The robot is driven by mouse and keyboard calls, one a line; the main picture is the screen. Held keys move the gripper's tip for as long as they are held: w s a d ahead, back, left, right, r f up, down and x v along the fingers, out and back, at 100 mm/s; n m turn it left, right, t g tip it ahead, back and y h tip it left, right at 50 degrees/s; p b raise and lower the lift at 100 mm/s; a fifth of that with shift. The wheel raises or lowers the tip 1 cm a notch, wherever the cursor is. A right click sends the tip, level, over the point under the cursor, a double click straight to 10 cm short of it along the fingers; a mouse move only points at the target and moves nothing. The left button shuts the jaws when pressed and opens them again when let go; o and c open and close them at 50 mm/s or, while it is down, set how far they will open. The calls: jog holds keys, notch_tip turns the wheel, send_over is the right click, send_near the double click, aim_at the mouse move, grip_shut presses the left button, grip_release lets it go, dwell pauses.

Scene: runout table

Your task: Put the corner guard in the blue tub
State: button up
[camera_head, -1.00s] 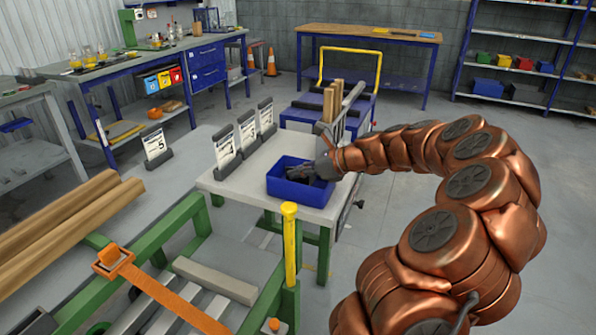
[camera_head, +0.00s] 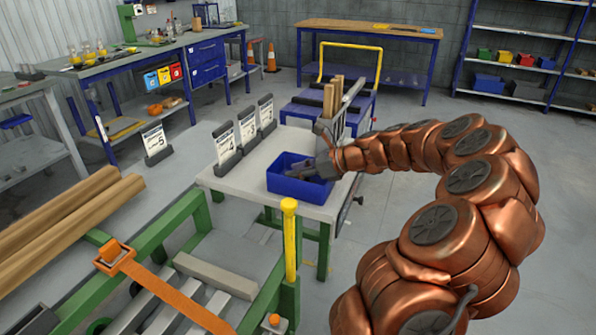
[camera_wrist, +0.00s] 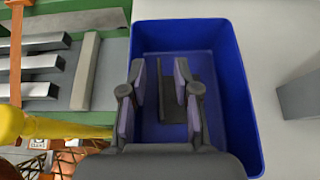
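The blue tub (camera_head: 298,187) stands on the grey runout table, and its inside fills the middle of the wrist view (camera_wrist: 232,95). My gripper (camera_head: 303,170) reaches over the tub from the right, fingers pointing into it. In the wrist view the two fingers (camera_wrist: 167,85) are apart, with a gap between them. A dark grey piece, apparently the corner guard (camera_wrist: 172,108), shows between the fingers against the tub floor. It seems clear of both finger pads.
Numbered sign cards (camera_head: 247,128) stand along the table's left edge. A yellow post (camera_head: 290,240) rises in front of the table. A grey block (camera_wrist: 300,95) sits right of the tub in the wrist view. The tabletop beside the tub is mostly bare.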

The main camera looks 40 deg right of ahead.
jog(key=shift+r, duration=0.55)
jog(key=v, duration=1.2)
jog(key=a+n+g+y, duration=0.1)
jog(key=a+n+g, duration=0.45)
jog(key=a, duration=0.95)
jog(key=s+a+f+n+g, duration=0.1)
jog(key=s+a+f+n, duration=0.15)
jog(key=a+n, duration=0.35)
jog(key=s+a+f+n+g, duration=0.2)
jog(key=s+a+n, duration=0.25)
jog(key=a, duration=0.25)
jog(key=s+a+f+n+g+h, duration=0.1)
jog(key=s+f+n+g+h, duration=0.1)
jog(key=s+n, duration=0.5)
jog(key=s+a+f+n+g+h, duration=0.1)
jog(key=s+f+n+h, duration=0.4)
jog(key=s, duration=0.7)
jog(key=shift+s+a+n+g+b, duration=0.2)
jog(key=shift+a+n+g+b, duration=0.25)
jog(key=shift+n, duration=0.45)
jog(key=shift+d, duration=0.1)
